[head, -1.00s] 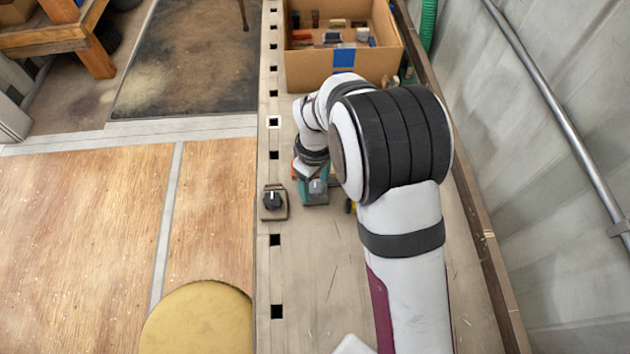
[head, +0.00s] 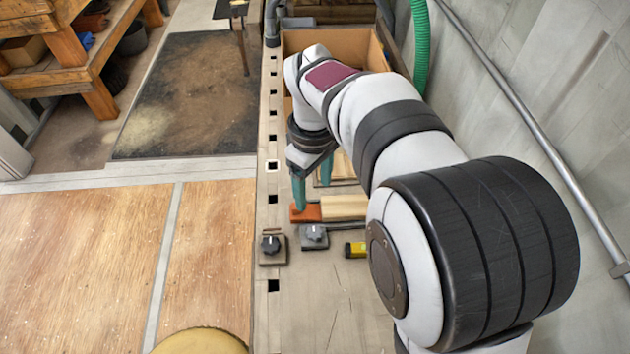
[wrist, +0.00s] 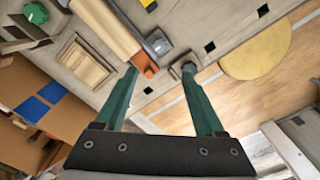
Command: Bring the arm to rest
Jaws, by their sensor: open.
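My gripper (head: 313,182) is open and empty, with its teal fingers pointing down above the bench. In the head view it appears beyond two dial blocks, near an orange-ended wooden piece. The wrist view shows both fingers spread (wrist: 160,75) with nothing between their tips. The grey dial block (head: 314,237) sits on the bench beside the black dial block (head: 271,247). The orange end (head: 306,213) joins a pale wooden strip (head: 343,207); the orange end also shows in the wrist view (wrist: 145,65). Contact between fingers and orange end cannot be told.
A cardboard box (head: 383,55) stands at the bench's far end, partly hidden by my arm. A yellow and black item (head: 355,249) lies right of the dials. A green hose (head: 420,45) and wall pipe (head: 520,115) run along the right. A round yellow pad (head: 203,342) is front left.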

